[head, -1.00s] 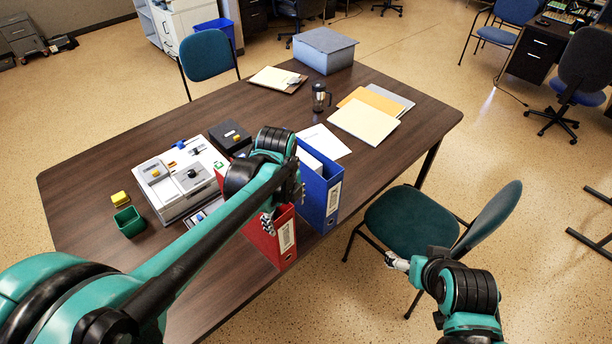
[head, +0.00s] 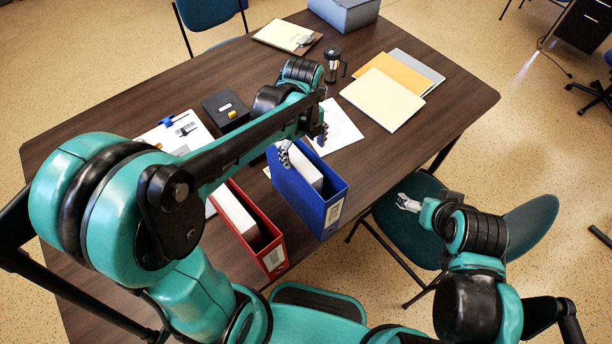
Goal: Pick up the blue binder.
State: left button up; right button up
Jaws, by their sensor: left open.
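The blue binder (head: 300,204) stands upright near the table's front edge, its label facing right and white papers showing in its open top. My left gripper (head: 303,145) is open and empty at the binder's far end. One finger is over the binder's far left corner and the other is to the right, above a white sheet. I cannot tell whether a finger touches the binder. My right gripper (head: 407,203) is away to the right, in front of the chair; its finger opening is too small to judge.
A red binder (head: 268,254) stands left of the blue one, with a gap between. Folders (head: 382,100), a dark mug (head: 332,66) and a black box (head: 225,110) lie farther back on the table (head: 440,60).

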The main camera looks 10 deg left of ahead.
aim_at(303, 185)
pick_arm(q)
jog(key=f, duration=0.2)
jog(key=f+b, duration=0.1)
jog(key=f, duration=0.1)
jog(key=f+b, duration=0.1)
jog(key=f, duration=0.1)
jog(key=shift+s+f, duration=0.3)
jog(key=shift+f, duration=0.1)
jog(key=c, duration=2)
